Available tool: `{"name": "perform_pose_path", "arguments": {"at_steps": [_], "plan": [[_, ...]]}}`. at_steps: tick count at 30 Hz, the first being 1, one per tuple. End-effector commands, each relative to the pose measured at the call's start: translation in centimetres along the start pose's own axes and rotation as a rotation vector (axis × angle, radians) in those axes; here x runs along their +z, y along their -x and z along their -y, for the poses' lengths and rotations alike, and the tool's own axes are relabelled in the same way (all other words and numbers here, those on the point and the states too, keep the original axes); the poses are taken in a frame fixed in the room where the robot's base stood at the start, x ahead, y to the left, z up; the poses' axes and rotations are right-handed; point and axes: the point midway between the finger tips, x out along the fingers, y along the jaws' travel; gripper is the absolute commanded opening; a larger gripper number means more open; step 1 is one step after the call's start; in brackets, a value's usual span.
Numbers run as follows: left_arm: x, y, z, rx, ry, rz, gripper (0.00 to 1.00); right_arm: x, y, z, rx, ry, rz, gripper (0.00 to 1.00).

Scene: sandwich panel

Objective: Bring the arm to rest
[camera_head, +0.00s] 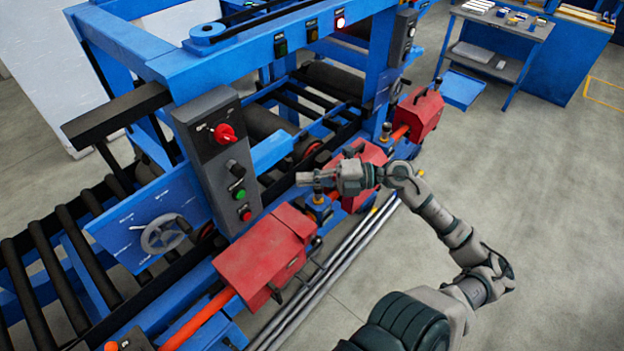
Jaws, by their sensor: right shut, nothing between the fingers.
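My right arm reaches in from the lower right, bent at the elbow and stretched toward the blue machine (172,52). My right gripper (305,179) is shut and empty. It points left, in front of the machine's side, near the red boxes and the grey control panel (216,160). From this angle I cannot tell whether it touches anything. My left gripper is not in view.
A red box (262,258) lies just below my gripper, another (419,112) farther back. Steel rods (335,262) run along the machine's side. Rollers (30,290) are at the left. A blue workbench (497,50) stands at the back right. The grey floor (545,190) at right is clear.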

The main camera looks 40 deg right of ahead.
Motion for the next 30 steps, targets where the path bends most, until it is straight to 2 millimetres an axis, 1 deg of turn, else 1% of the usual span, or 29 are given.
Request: {"name": "perform_pose_path", "arguments": {"at_steps": [3, 7, 23, 26, 29, 30], "plan": [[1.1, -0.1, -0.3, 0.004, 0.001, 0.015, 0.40, -0.1, 0.7, 0.0, -0.001, 0.000, 0.000, 0.00], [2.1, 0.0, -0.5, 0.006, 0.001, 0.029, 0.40, -0.1, 1.0, -0.1, -0.002, 0.002, 0.000, 0.00], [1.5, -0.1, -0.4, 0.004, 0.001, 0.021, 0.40, 0.3, 1.2, 0.1, 0.004, -0.005, 0.004, 0.00], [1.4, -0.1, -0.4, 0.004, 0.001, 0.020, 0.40, 2.0, 1.9, 0.9, 0.046, -0.055, 0.047, 0.00], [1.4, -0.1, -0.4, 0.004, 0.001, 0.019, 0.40, 6.1, 3.6, 3.6, 0.138, -0.175, 0.156, 0.00], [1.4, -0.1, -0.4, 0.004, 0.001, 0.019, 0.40, 8.2, 4.6, 5.4, 0.183, -0.237, 0.216, 0.00]]}}
